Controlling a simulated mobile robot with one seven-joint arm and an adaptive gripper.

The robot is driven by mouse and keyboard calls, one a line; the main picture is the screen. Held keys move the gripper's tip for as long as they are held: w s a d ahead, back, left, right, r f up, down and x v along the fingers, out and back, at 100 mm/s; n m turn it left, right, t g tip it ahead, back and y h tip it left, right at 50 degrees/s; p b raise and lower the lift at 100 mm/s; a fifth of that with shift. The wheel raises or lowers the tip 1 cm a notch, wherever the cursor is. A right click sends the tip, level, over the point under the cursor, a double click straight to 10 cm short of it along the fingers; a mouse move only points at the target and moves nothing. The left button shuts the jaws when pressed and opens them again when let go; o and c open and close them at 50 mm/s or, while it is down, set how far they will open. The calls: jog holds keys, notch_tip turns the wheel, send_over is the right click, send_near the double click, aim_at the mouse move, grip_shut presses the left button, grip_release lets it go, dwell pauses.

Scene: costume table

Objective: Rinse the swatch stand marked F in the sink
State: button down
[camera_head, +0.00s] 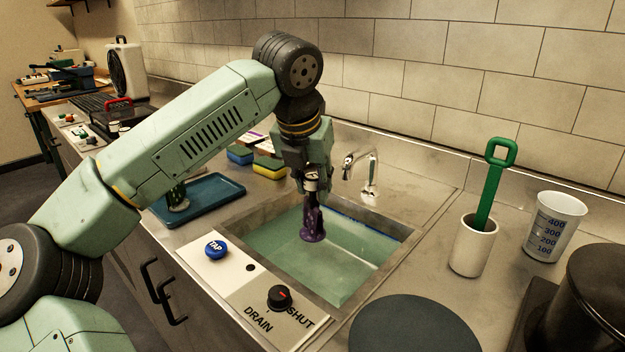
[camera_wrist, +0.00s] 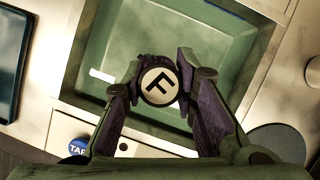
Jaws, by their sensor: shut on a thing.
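The swatch stand marked F (camera_head: 313,222) is dark purple. Its round white top with a black F (camera_wrist: 158,86) faces the wrist camera. My gripper (camera_head: 312,178) is shut on the stand near its top and holds it upright in the sink (camera_head: 398,228). The sink holds greenish water (camera_head: 345,268), and the stand's lower end is at or in the water; I cannot tell how deep. The faucet (camera_head: 370,180) stands behind the sink. The blue TAP button (camera_head: 215,249) is on the front panel. The drain knob (camera_head: 281,297) sits beside the words DRAIN and SHUT.
A white holder (camera_head: 472,248) with a green-handled tool, a measuring cup (camera_head: 555,228), a dark disc (camera_head: 414,328) and a black pot (camera_head: 595,290) stand to the right.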

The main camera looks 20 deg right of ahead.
aim_at(304, 228)
jog(key=shift+f+b, duration=4.35)
jog(key=shift+f, duration=1.6)
jog(key=shift+w, duration=0.1)
jog(key=shift+w+a+p, duration=0.3)
jog(key=shift+w+a, duration=0.3)
jog(key=shift+w, duration=0.25)
jog(key=shift+s+d+b, duration=0.4)
jog(key=shift+s+d, duration=0.25)
jog(key=shift+s, duration=0.3)
jog(key=shift+s+d+b, duration=0.4)
jog(key=shift+s+d, duration=0.2)
jog(key=shift+s, duration=0.35)
jog(key=shift+w+a+p, duration=0.3)
jog(key=shift+w+a, duration=0.35)
jog(key=shift+w, duration=0.3)
jog(key=shift+w+a+p, duration=0.25)
jog(key=shift+w+a, duration=0.35)
jog(key=shift+w, duration=0.35)
